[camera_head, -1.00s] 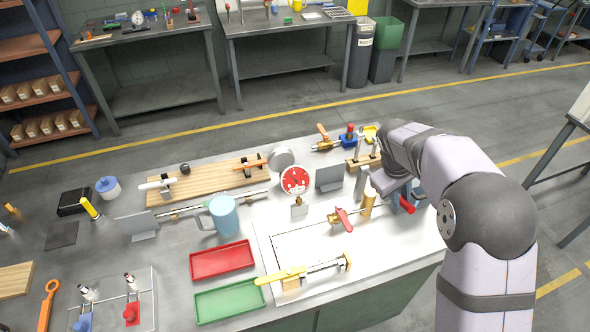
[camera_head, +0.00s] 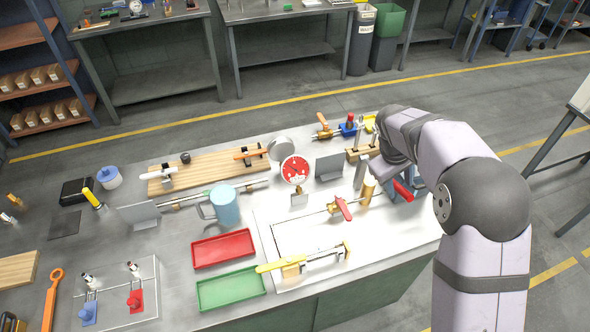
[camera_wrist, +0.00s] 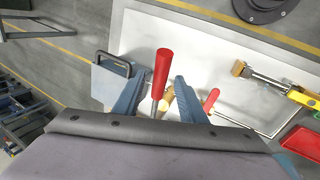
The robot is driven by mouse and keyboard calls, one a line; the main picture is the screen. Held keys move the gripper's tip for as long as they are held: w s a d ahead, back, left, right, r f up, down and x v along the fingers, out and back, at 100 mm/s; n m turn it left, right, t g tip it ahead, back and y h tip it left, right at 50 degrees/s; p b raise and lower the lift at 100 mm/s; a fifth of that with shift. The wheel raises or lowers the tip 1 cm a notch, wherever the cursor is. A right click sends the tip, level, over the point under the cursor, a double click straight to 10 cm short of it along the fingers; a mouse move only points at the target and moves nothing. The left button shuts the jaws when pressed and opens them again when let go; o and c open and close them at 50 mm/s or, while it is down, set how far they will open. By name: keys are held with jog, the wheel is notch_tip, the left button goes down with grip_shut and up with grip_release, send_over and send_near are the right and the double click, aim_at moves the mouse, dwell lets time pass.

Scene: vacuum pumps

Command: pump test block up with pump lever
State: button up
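The pump lever has a red handle (camera_wrist: 162,72), which lies between the two blue fingers of my gripper (camera_wrist: 160,78) in the wrist view. The fingers stand apart, with gaps visible beside the handle, so the gripper looks open around or just above it. In the head view the red handle (camera_head: 403,189) shows at the right end of the table, partly hidden by my arm. I cannot make out which part is the test block. A round red-faced gauge (camera_head: 295,169) stands on the table to the left.
A second red lever (camera_head: 343,208) sits on a valve beside a brass cylinder (camera_head: 368,188). A yellow-handled lever (camera_head: 283,265) lies on the white plate. A red tray (camera_head: 222,249), a green tray (camera_head: 230,289) and a blue mug (camera_head: 224,206) stand further left.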

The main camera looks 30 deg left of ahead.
jog(key=shift+s+a+r+p, duration=0.15)
jog(key=shift+s+r+p, duration=0.15)
jog(key=shift+r, duration=0.35)
jog(key=shift+r, duration=0.1)
jog(key=shift+v, duration=2.95)
jog(key=s+d+f+m+g+y, duration=0.1)
jog(key=s+f+m+g, duration=0.2)
jog(key=s+f, duration=0.85)
jog(key=s+d+f+m+g+y+b, duration=0.1)
jog(key=s+d+f+m+b, duration=0.2)
jog(key=s+d, duration=0.4)
jog(key=s+d+f+m+g+b, duration=0.1)
jog(key=s+d+f+m+b, duration=0.3)
jog(key=s, duration=0.6)
jog(key=w+d+r+t+b, duration=0.1)
jog(key=w+d+b, duration=0.1)
jog(key=d, duration=0.4)
jog(key=shift+r+m+t+y+b, duration=0.2)
jog(key=shift+m+t+y+b, duration=0.1)
jog(key=shift+b, duration=0.1)
